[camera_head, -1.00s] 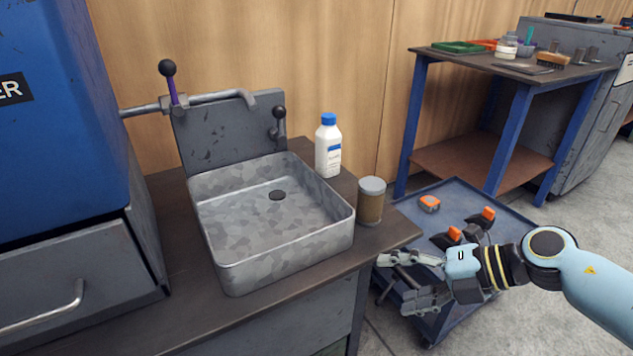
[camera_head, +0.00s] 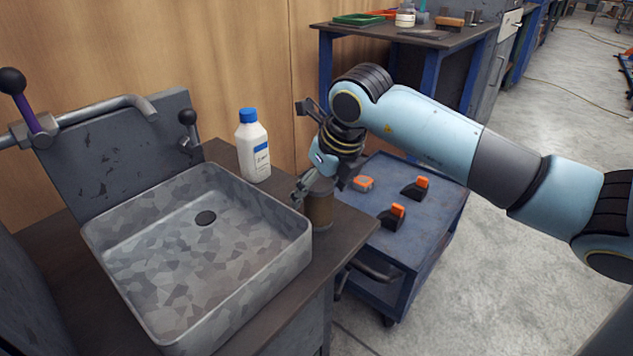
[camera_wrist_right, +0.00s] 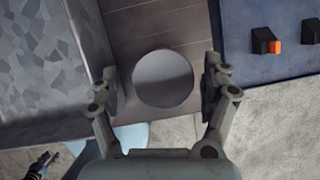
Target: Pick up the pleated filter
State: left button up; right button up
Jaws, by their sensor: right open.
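The pleated filter (camera_head: 319,207) is a brown cylinder with a grey cap, standing upright on the dark counter at the right of the sink. My right gripper (camera_head: 318,192) is over its top in the head view and hides part of the cap. In the right wrist view the round grey cap of the filter (camera_wrist_right: 163,79) lies between the two fingers of my right gripper (camera_wrist_right: 162,85). The fingers are apart, with a gap on both sides of the cap. My left gripper is not in view.
The metal sink (camera_head: 297,247) stands close to the left of the filter. A white bottle with a blue cap (camera_head: 253,147) stands behind it. A blue cart (camera_head: 428,232) with orange and black items is at the right, below the counter. A worktable (camera_head: 400,36) stands farther back.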

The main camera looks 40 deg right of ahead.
jog(key=b+x, duration=0.1)
jog(key=x, duration=0.3)
jog(key=shift+d, duration=0.2)
jog(key=shift+w+f, duration=0.1)
jog(key=c, duration=0.6)
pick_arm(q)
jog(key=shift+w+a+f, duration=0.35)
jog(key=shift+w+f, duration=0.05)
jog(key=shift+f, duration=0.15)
pick_arm(e)
jog(key=c, duration=0.7)
